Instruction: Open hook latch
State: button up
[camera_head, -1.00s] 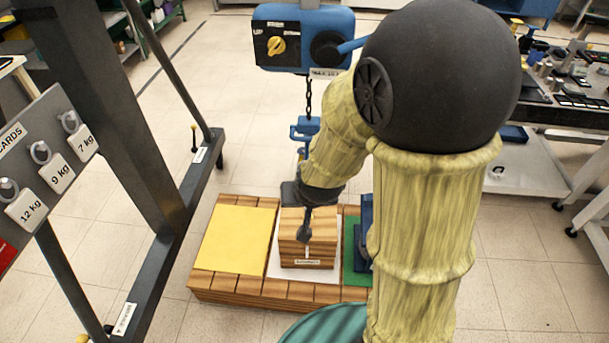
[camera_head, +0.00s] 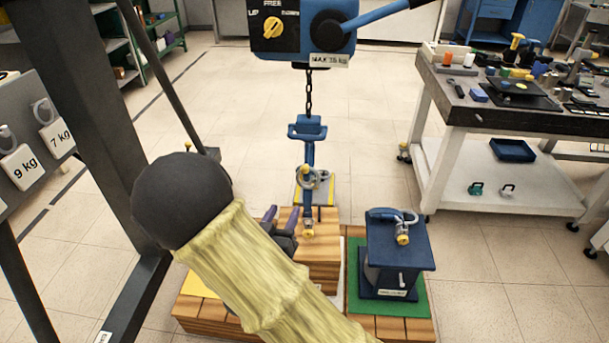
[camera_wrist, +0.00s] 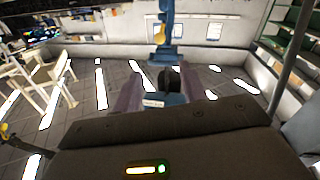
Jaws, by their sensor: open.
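The blue hook assembly (camera_head: 308,155) hangs on a chain below the blue hoist (camera_head: 322,25) in the head view. A grey curved part and yellow details show midway down it; the latch is too small to tell open or closed. My gripper (camera_head: 282,211) is open and empty, its purple fingers just left of the hook's lower end, with no clear contact. In the wrist view, which looks upward and seems upside down, my gripper (camera_wrist: 158,82) has its fingers apart. The blue hook (camera_wrist: 166,18) shows at the top, and the hoist (camera_wrist: 165,90) shows between the fingers.
A wooden block (camera_head: 322,262) stands below the hook on the wooden platform (camera_head: 405,327). A dark blue stand (camera_head: 385,258) with a shackle on top is to its right on a green mat (camera_head: 415,290). A workbench (camera_head: 465,105) is at right. A dark frame post (camera_head: 85,100) is at left.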

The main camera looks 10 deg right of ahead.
aim_at(303, 171)
jog(key=shift+w, duration=0.1)
jog(key=x, duration=1.7)
jog(key=shift+w+d, duration=0.1)
grip_shut()
